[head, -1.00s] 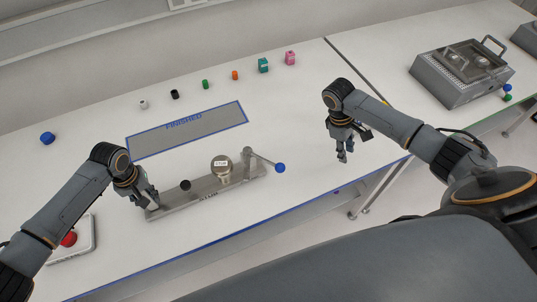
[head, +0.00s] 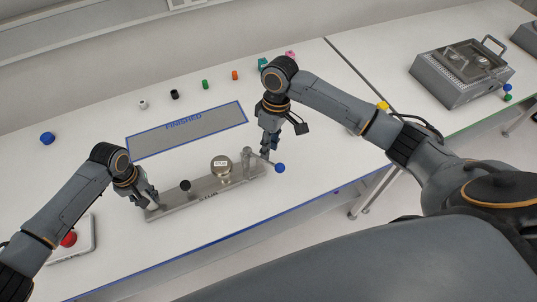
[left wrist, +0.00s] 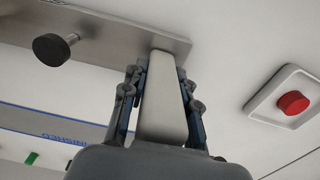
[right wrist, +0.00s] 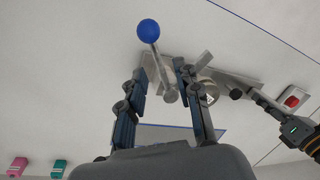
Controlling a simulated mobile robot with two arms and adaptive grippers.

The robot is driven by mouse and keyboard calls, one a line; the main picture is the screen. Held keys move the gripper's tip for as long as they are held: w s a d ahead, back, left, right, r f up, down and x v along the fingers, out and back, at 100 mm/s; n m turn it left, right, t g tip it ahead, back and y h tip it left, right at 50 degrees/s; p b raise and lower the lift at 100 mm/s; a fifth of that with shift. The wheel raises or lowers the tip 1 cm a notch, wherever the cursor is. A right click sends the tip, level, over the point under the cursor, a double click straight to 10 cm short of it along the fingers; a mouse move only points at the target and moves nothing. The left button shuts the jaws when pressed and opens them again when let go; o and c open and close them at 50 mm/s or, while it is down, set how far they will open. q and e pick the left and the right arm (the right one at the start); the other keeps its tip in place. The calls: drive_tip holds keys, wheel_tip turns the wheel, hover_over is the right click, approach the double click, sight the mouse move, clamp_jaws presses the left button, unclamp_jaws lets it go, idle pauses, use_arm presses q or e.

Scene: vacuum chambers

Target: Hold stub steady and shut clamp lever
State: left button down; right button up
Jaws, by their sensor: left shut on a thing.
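The stub (head: 221,167) is a round metal piece with a white label, upright on a long grey metal plate (head: 165,207) on the bench. The clamp lever (head: 265,160) is a thin rod with a blue ball (head: 280,168), pointing out to the right of the clamp post. My left gripper (head: 150,200) is shut on the upright tab (left wrist: 162,100) at the plate's left end, apart from the stub. My right gripper (head: 267,152) is open above the lever. In the right wrist view the lever rod (right wrist: 160,65) lies between its spread fingers; contact is unclear.
A black knob (head: 185,186) stands on the plate. Behind it is a blue-bordered FINISHED area (head: 187,130), empty. Several small coloured parts line the back. A red button box (head: 72,240) stands at the left, a metal chamber (head: 460,75) at the right.

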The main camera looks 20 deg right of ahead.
sight(268, 162)
drive_tip(key=shift+s+a+f, duration=0.1)
drive_tip(key=shift+a+f, duration=0.05)
drive_tip(key=shift+f, duration=0.9)
drive_tip(key=shift+s+a+f, duration=0.1)
drive_tip(key=shift+a+f, duration=0.05)
drive_tip(key=shift+f, duration=0.85)
clamp_jaws()
